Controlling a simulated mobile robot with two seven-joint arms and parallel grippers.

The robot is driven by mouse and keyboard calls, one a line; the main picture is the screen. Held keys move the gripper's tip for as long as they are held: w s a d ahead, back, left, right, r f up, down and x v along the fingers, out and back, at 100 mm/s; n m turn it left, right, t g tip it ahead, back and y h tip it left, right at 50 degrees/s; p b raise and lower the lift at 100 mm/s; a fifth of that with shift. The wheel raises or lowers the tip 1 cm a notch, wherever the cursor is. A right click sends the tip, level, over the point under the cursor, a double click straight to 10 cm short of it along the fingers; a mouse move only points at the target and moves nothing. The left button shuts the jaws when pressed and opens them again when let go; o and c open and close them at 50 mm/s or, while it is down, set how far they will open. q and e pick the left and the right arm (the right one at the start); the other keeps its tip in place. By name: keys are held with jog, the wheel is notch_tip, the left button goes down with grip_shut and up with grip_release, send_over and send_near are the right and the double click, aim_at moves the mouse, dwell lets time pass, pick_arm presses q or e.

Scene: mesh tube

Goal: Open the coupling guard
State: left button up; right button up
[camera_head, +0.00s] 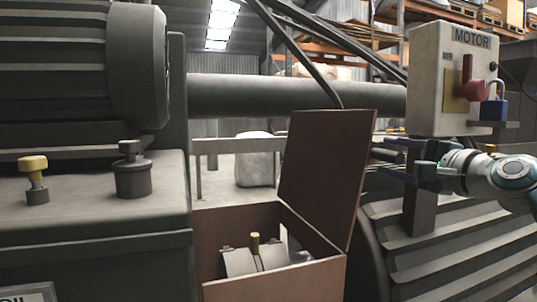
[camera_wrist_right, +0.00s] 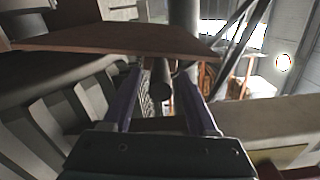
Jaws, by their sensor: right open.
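The coupling guard is a brown box (camera_head: 300,283) low in the middle of the head view. Its lid (camera_head: 325,165) stands raised and leans a little to the right. The coupling (camera_head: 238,262) shows inside the open box. My right gripper (camera_head: 382,158) is to the right of the lid, fingers pointing left, open and apart from the lid in the head view. In the right wrist view its two purple fingers (camera_wrist_right: 162,80) are spread with nothing held between them, and the brown lid (camera_wrist_right: 110,38) crosses beyond them. My left gripper is not seen.
A grey motor control box (camera_head: 435,75) with a red handle (camera_head: 467,75) and blue padlock (camera_head: 492,108) stands above my right gripper. The ribbed motor housing (camera_head: 450,250) lies below it. A thick horizontal pipe (camera_head: 250,92) runs behind the lid.

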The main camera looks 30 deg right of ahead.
jog(key=v, duration=0.9)
jog(key=shift+p, duration=0.45)
jog(key=shift+a, duration=0.1)
jog(key=s+a+r+n+g+y+p, duration=0.15)
jog(key=a+n+g+y+p, duration=0.5)
jog(key=a+n+p, duration=0.9)
jog(key=s+a+r+n+g+h+p, duration=0.2)
jog(key=s+a+r+n+g+p, duration=0.6)
jog(key=s+a+r+p, duration=0.85)
notch_tip(320, 180, up, 32)
jog(key=w+d+n+p, duration=0.1)
jog(key=d+p, duration=0.1)
jog(key=p, duration=3.6)
jog(key=shift+w, duration=0.25)
